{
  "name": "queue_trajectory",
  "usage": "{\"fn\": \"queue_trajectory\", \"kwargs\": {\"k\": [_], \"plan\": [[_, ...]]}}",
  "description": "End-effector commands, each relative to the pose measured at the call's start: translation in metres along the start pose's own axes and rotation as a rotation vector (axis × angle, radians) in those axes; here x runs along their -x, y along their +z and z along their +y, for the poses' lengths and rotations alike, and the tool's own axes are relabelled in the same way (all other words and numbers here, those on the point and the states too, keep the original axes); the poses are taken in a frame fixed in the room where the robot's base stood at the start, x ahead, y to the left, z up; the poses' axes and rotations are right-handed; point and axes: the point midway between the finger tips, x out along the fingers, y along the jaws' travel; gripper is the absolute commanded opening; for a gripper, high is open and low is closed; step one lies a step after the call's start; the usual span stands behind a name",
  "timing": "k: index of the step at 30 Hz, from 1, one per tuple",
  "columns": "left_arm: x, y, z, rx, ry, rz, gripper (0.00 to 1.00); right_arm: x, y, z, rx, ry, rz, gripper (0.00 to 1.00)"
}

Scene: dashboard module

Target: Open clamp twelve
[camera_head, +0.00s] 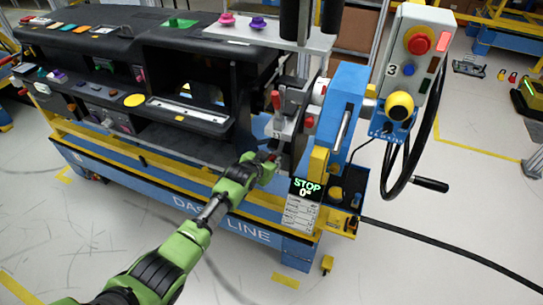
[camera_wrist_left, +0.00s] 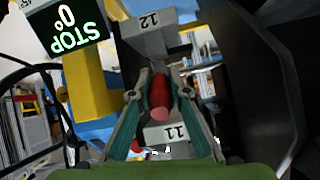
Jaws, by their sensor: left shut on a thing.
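My left gripper (camera_head: 273,158) reaches in from the left to the right end of the dashboard module (camera_head: 190,115), below the clamp with an upright red handle (camera_head: 277,101). In the left wrist view my left gripper (camera_wrist_left: 160,92) has its two fingers shut on a red handle (camera_wrist_left: 159,92). That handle sits between a grey block marked 12 (camera_wrist_left: 148,40) and a grey block marked 11 (camera_wrist_left: 165,134). I cannot tell from these views which block it belongs to. My right gripper is not in view.
A blue post (camera_head: 343,110) stands right of the clamps. A display (camera_head: 304,188) reads STOP and 0°. A control box (camera_head: 410,65) with a red button and a crank handle (camera_head: 430,184) hangs at right. A black cable crosses the floor.

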Motion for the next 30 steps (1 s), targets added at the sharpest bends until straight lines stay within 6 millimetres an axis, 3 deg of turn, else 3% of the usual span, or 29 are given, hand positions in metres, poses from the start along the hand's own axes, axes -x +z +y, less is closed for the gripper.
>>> {"fn": "queue_trajectory", "kwargs": {"k": [17,18,20,30], "plan": [[-0.0004,-0.0009,-0.0001,0.001,0.009,-0.044,0.00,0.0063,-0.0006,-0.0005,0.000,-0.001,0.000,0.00],[-0.0004,-0.0009,-0.0001,0.001,0.009,-0.044,0.19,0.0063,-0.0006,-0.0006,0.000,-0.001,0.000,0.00],[-0.0004,-0.0010,-0.0002,0.000,0.009,-0.043,0.34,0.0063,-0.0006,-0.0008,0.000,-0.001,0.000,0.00],[0.0000,-0.0022,-0.0005,0.000,0.008,-0.041,0.34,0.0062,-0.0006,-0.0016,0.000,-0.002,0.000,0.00]]}}
